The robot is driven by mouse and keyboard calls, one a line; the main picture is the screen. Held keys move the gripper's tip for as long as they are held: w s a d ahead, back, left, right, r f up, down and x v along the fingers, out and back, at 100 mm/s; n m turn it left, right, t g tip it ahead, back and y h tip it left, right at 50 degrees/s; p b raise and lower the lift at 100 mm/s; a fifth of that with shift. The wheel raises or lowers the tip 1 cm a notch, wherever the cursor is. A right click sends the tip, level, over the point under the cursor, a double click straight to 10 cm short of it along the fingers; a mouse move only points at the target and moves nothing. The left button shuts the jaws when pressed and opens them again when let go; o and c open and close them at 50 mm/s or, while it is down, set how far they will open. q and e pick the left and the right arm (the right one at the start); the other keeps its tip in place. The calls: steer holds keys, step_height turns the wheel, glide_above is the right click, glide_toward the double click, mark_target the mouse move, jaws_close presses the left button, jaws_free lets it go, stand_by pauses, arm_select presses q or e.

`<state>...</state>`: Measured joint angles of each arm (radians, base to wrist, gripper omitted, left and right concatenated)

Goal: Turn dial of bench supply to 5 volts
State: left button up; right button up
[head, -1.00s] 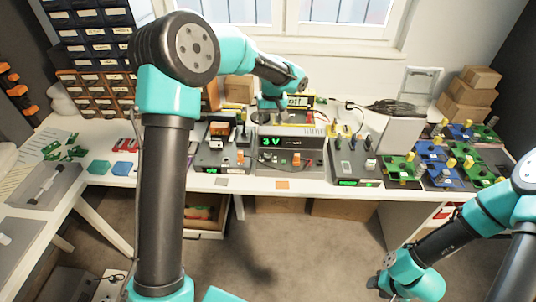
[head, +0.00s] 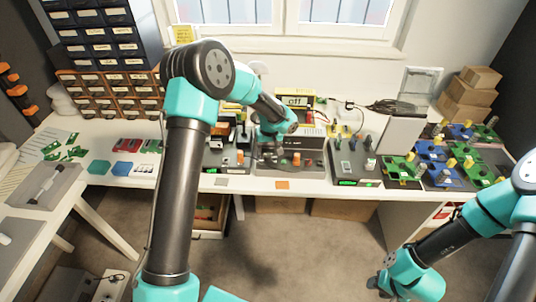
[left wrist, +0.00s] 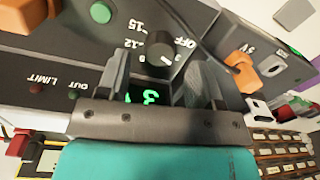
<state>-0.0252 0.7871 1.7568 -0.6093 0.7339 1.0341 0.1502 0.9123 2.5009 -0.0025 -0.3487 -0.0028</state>
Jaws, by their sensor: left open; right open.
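The bench supply (head: 313,160) stands at the middle of the table, a grey box with its front panel towards me. Its black dial (left wrist: 160,54) shows in the left wrist view, with OFF, 12 and 15 printed around it. The green display (left wrist: 148,97) reads 3, partly hidden by my gripper. My left gripper (left wrist: 163,70) is open, its two fingers on either side of the dial; I cannot tell whether they touch it. In the head view, my left gripper (head: 268,150) covers the display. My right gripper (head: 381,284) hangs low at the right, away from the table.
A yellow meter reading off (head: 295,101) stands behind the supply. Grey devices stand on the left (head: 226,156) and right (head: 351,166), close to it. Green and blue circuit boards (head: 440,172) lie further right.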

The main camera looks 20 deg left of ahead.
mark_target(268, 157)
arm_select(q)
steer(key=shift+f, duration=1.45)
steer(key=c, duration=0.9)
